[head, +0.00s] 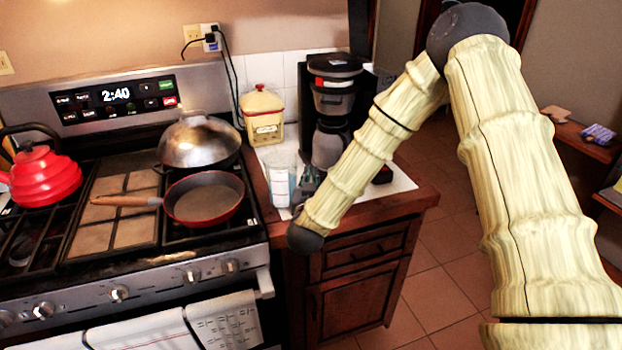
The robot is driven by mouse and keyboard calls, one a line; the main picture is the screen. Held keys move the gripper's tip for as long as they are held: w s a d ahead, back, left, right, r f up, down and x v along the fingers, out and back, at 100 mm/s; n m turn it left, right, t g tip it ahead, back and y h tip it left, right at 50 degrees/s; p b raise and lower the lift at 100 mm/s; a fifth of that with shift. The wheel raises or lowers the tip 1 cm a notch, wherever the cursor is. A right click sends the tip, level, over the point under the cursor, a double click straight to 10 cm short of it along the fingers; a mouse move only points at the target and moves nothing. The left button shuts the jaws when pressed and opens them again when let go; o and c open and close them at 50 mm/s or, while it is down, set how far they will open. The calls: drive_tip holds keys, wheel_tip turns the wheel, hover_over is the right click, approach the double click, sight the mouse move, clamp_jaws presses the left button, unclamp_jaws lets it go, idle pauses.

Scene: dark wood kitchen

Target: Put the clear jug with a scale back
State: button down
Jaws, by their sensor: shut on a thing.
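The clear jug with a scale (279,184) stands upright, at or just above the white counter top right of the stove; I cannot tell whether it touches the surface. Its lower part shows pale markings. My gripper (299,186) is at the jug's right side, shut on it. The gripper is small and dark here, and my forearm partly hides it. The finger contact is not clearly visible.
A black coffee maker (333,100) stands close behind, and a cream canister (262,116) behind left. The stove holds a red pan (203,199), a lidded wok (199,142) and a red kettle (45,177). The counter's front edge (385,208) is near my arm.

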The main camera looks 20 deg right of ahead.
drive_tip(key=shift+f, duration=0.15)
drive_tip(key=c, duration=1.5)
unclamp_jaws()
drive_tip(key=shift+c, duration=0.2)
drive_tip(key=shift+r, duration=0.2)
drive_tip(key=shift+s+a+f, duration=0.1)
drive_tip(key=shift+s, duration=0.25)
drive_tip(key=b+v, duration=0.2)
drive_tip(key=v, duration=0.9)
drive_tip(key=shift+s+b, duration=0.15)
drive_tip(key=shift+b, duration=0.25)
